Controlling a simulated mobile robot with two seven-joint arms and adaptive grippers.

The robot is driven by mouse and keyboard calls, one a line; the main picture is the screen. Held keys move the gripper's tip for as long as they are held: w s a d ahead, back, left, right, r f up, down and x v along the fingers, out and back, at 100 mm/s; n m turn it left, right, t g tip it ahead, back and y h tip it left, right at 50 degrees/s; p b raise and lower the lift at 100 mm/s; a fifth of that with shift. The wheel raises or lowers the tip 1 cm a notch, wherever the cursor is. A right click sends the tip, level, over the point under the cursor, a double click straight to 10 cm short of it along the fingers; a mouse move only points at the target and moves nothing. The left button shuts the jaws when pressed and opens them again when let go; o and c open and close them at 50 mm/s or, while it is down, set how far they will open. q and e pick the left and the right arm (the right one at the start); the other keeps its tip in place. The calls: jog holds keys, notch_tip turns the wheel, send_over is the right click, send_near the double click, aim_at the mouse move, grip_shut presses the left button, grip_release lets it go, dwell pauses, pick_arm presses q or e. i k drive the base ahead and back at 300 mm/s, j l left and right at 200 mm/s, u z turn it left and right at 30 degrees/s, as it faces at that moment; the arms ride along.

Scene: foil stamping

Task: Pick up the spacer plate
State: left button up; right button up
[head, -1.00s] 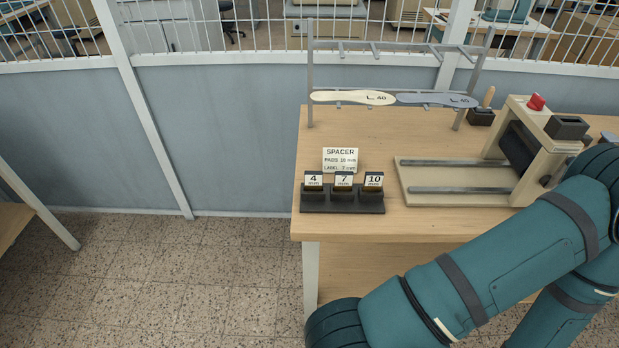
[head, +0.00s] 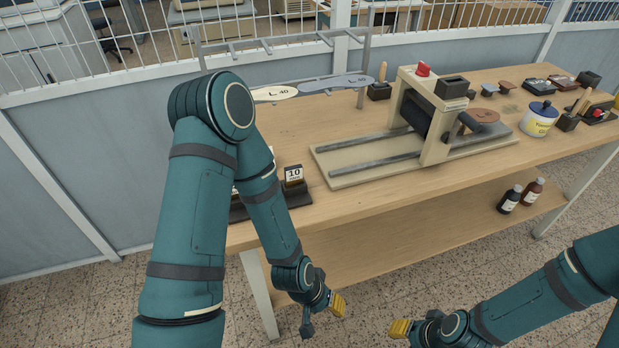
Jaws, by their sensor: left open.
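The dark spacer rack (head: 298,194) sits at the left front of the table. The spacer plate labelled 10 (head: 294,174) stands upright in its right end. My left arm crosses in front of the rack and mostly hides the 4 and 7 places; only a sliver of a label shows beside it. The SPACER card is hidden now. My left gripper (head: 324,317) is open and empty, in front of the table and below its top edge, well apart from the rack. My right gripper (head: 402,329) is at the lower right, also away from the table; its finger gap is unclear.
A press with rails (head: 345,176) stands mid-table. A wire stand (head: 366,60) with insole shapes is behind the rack. A white pot (head: 539,119) and several small tools lie at the right. Two bottles (head: 521,196) stand on the lower shelf (head: 400,235). Bare tabletop lies before the press.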

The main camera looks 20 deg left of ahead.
aim_at(293, 175)
jog(key=u, duration=0.85)
jog(key=k, duration=0.3)
jog(key=i, duration=0.3)
